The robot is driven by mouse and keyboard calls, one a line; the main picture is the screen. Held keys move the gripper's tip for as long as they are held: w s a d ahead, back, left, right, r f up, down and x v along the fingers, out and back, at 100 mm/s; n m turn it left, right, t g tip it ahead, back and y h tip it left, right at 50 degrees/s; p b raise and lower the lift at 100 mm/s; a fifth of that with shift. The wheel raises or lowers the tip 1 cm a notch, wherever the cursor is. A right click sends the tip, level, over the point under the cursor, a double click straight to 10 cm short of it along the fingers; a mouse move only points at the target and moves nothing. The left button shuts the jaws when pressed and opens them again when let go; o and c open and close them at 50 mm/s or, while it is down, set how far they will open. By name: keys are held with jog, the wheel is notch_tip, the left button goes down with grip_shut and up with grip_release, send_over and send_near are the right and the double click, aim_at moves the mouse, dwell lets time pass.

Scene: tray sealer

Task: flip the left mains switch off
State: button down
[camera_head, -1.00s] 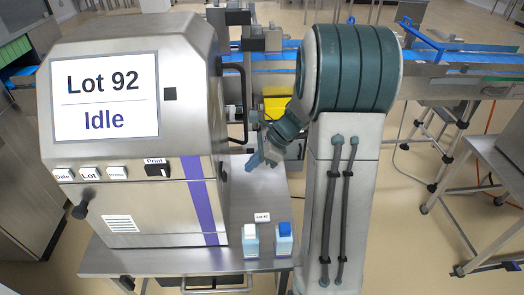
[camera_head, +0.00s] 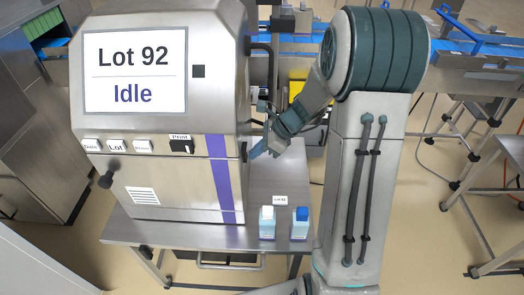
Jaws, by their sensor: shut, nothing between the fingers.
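The steel machine (camera_head: 165,190) stands on a steel table, its screen (camera_head: 135,72) reading "Lot 92" and "Idle". I cannot tell whether the fingertips touch the wall. I cannot make out a left mains switch; the machine's right side is seen edge-on and partly behind my gripper.
Two small bottles, one with a white cap (camera_head: 267,222) and one with a blue cap (camera_head: 300,223), stand on the table (camera_head: 180,236) below my gripper. A "Lot 92" card (camera_head: 280,199) is behind them. A black handle (camera_head: 265,52) juts from the machine's right side.

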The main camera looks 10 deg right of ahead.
jog(key=shift+a+r+p, duration=0.15)
jog(key=shift+r+p, duration=0.75)
jog(key=shift+p, duration=0.15)
jog(key=d+f+v, duration=0.1)
jog(key=d+v, duration=0.1)
jog(key=v, duration=1.1)
jog(key=shift+s+f, duration=0.25)
jog(key=shift+f, duration=0.05)
jog(key=shift+a+f+b, duration=0.1)
jog(key=shift+b, duration=0.25)
